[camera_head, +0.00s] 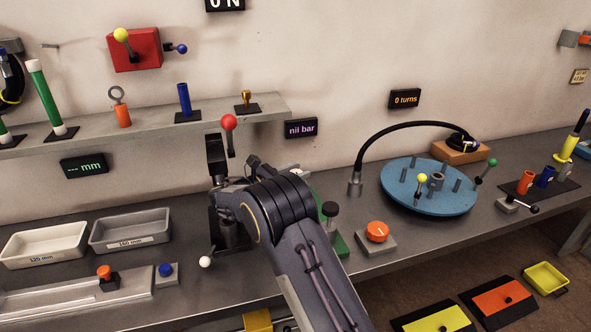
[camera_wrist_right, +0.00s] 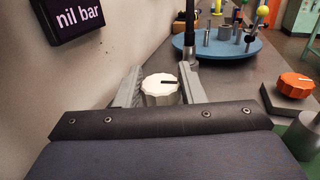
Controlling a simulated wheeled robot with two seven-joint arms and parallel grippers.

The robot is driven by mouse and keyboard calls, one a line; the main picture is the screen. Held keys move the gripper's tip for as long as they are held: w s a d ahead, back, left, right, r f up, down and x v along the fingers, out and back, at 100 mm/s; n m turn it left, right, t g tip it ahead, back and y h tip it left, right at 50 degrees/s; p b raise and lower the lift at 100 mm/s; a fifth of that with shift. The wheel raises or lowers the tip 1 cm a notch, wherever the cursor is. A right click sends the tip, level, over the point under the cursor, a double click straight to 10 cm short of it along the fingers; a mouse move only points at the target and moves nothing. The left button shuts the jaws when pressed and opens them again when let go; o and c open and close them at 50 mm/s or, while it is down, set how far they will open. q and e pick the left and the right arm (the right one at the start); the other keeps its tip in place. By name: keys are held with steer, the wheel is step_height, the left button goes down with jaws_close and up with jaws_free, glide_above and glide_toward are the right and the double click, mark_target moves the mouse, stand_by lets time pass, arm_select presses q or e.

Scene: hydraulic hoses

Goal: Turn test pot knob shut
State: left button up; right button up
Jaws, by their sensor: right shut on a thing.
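The white ribbed knob (camera_wrist_right: 160,88) with a black pointer mark stands between the two grey fingers of my right gripper (camera_wrist_right: 160,80) in the right wrist view. The fingers are on both sides of it and shut on it. The black pointer mark points to the right in that view. In the head view my right arm covers most of the gripper and the knob. A display reading "nil bar" (camera_head: 301,128) is on the wall just behind; it also shows in the right wrist view (camera_wrist_right: 80,17). My left gripper is not in view.
An orange knob on a grey base (camera_head: 377,231) stands to the right. A blue round plate (camera_head: 430,199) with pegs and a black hose (camera_head: 400,126) lies beyond it. A red-ball lever (camera_head: 229,123) stands left of my arm.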

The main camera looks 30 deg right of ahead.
stand_by(0.3)
steer(key=o, duration=1)
steer(key=shift+c, duration=0.2)
